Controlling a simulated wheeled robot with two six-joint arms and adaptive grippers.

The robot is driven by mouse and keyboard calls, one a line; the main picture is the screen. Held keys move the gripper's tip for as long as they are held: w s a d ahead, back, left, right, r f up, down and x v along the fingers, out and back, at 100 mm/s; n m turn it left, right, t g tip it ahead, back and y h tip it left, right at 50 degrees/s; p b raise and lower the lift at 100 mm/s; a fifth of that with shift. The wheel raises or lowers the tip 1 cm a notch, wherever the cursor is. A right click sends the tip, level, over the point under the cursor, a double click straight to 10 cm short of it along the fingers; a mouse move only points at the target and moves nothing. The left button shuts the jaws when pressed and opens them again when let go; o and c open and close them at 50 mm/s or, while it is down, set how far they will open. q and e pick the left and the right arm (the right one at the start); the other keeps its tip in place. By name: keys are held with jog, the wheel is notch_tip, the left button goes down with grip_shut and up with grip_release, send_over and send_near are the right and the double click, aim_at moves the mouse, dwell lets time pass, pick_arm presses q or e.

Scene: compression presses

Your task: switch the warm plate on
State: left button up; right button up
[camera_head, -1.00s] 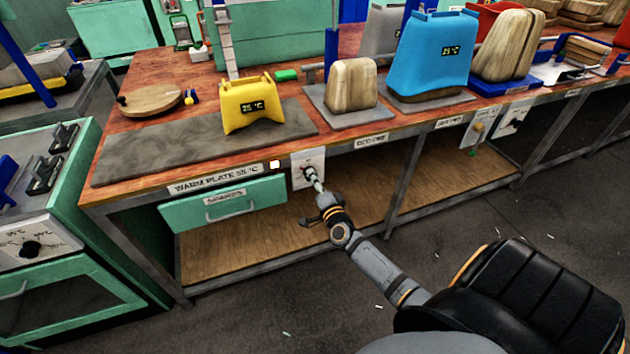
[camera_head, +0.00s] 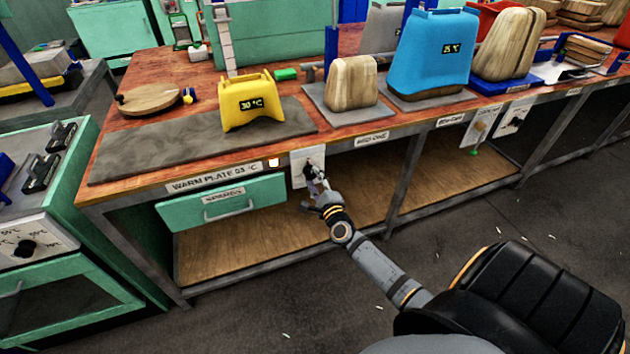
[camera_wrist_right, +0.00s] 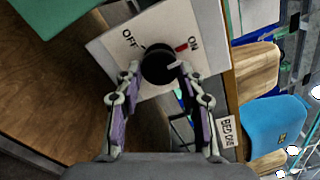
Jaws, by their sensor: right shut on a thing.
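The warm plate (camera_head: 150,152) is a flat grey slab on the bench top, above the front label "WARM PLATE". Its switch panel (camera_head: 297,170) is a white plate on the bench front, beside the green drawer. In the right wrist view the panel (camera_wrist_right: 120,60) carries a black round knob (camera_wrist_right: 158,64) between the words OFF and ON, with a red mark by ON. My left gripper is out of view.
A small pale indicator (camera_head: 274,162) sits left of the panel. A green drawer (camera_head: 222,202) is shut below the label. A yellow container (camera_head: 247,103), wooden block (camera_head: 350,84) and blue container (camera_head: 432,50) stand on the bench. The lower shelf is bare.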

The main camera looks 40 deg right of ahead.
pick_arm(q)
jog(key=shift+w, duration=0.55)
pick_arm(e)
jog(key=shift+f+m, duration=0.1)
jog(key=shift+m, duration=0.4)
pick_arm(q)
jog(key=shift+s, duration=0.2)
pick_arm(e)
jog(key=o, duration=1.1)
jog(key=shift+o, duration=0.2)
jog(key=shift+s, duration=0.2)
jog(key=v, duration=1.1)
jog(key=shift+s, duration=0.3)
